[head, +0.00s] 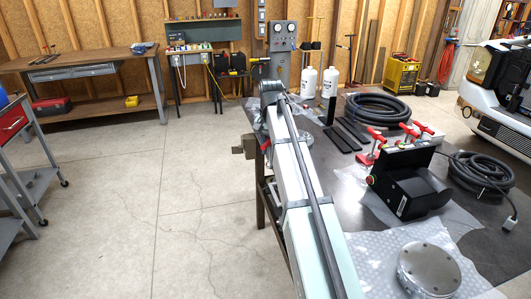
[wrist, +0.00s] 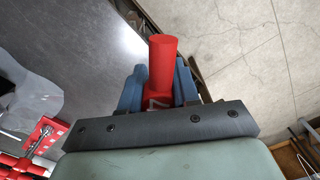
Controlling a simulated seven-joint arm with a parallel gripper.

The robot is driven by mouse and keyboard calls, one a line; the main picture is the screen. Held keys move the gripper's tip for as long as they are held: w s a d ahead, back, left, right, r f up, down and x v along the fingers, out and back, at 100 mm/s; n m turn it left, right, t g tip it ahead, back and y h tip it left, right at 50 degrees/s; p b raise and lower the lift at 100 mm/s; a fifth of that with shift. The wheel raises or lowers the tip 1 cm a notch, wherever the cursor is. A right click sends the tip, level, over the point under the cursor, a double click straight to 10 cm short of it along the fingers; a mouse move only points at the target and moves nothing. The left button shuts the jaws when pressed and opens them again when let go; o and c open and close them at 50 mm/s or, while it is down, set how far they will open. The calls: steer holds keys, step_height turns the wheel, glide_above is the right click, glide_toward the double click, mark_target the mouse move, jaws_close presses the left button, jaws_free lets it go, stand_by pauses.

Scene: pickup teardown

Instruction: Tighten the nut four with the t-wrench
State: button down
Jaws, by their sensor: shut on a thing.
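My gripper (wrist: 160,85) has its blue fingers shut on a red cylindrical handle (wrist: 163,62), which I take to be the t-wrench. Its lower end is hidden between the fingers and behind the dark mount. In the head view a small red piece (head: 266,146) shows beside my arm at the table's left edge; my fingers are hidden there. A round metal flange (head: 429,268) with small fasteners around its rim lies at the front of the table. I cannot tell which nut is number four.
Several red-handled tools (head: 378,137) stand beside a black open box (head: 410,187). Black hose coils (head: 380,107), dark bars (head: 342,138) and two white bottles (head: 309,82) are on the dark table (head: 490,240). Clear plastic sheets lie there too.

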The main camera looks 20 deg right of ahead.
steer(key=shift+w+d+r+m, duration=0.2)
steer(key=shift+w+d+m, duration=1.5)
steer(key=shift+w+m, duration=1.2)
steer(key=shift+w+d+r+m, duration=0.25)
steer(key=shift+w+d+m, duration=1.45)
steer(key=shift+w+m, duration=1.1)
steer(key=shift+w+d+r+m, duration=0.2)
steer(key=shift+w+d+m, duration=1.5)
steer(key=shift+w+m, duration=1.2)
steer(key=shift+f, duration=1)
steer(key=m, duration=0.7)
steer(key=shift+s+a+f, duration=0.1)
steer(key=shift+f, duration=0.1)
steer(key=shift+s+n, duration=0.1)
steer(key=shift+n, duration=0.2)
